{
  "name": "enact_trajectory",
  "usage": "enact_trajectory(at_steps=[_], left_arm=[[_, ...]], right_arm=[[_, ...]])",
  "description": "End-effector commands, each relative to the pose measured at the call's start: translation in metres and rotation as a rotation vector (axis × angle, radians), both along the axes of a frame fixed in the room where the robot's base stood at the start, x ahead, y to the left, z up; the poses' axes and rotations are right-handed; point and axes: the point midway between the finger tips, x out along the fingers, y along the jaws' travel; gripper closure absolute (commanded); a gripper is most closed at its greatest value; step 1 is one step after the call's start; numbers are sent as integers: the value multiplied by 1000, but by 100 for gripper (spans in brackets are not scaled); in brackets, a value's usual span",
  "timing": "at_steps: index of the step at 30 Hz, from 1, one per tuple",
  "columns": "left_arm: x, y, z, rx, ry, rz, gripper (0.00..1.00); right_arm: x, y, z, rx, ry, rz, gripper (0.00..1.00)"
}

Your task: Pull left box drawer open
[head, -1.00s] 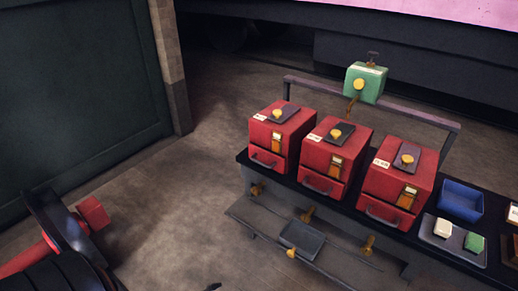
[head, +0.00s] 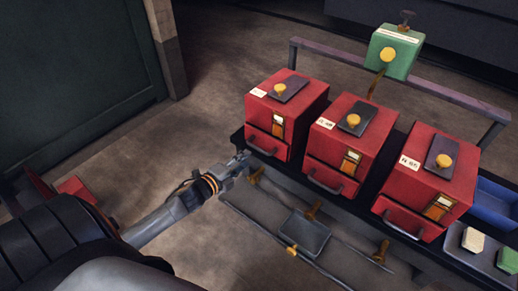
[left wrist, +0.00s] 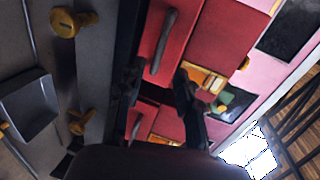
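The left red box (head: 290,98) stands at the left end of a row on a dark bench top. Its drawer (head: 266,141) is at the bottom of the front and looks shut, with a dark bar handle (head: 261,149). My left gripper (head: 243,162) is just in front of and left of this handle. In the left wrist view, my left gripper's two fingers (left wrist: 158,84) are spread apart. A red drawer front (left wrist: 160,72) and its dark handle (left wrist: 165,42) lie beyond the fingertips; I see no contact. My right gripper is out of view.
The middle red box (head: 349,140) and right red box (head: 430,180) stand alongside. A green box (head: 394,52) is on the rail behind. Yellow knobs and a grey tray (head: 305,232) are below the bench top.

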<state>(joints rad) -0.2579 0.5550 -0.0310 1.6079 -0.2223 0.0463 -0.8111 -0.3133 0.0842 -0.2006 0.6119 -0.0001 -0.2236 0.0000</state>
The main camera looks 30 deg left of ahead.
Motion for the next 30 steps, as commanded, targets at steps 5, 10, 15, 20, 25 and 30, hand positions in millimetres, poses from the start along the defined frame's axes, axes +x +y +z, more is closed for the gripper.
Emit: enact_trajectory(at_steps=[5,10,15,20,25,30], left_arm=[[34,-2,-6,0,-2,1,65],[61,-4,-12,-1,-1,2,65],[79,-6,-17,0,1,2,65],[86,-6,-19,0,2,2,65],[87,-7,-19,-1,2,1,65],[87,-7,-19,-1,1,1,75]], right_arm=[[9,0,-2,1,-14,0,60],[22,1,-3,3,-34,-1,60],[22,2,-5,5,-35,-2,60],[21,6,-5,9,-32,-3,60],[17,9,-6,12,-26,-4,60],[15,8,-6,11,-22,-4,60]])
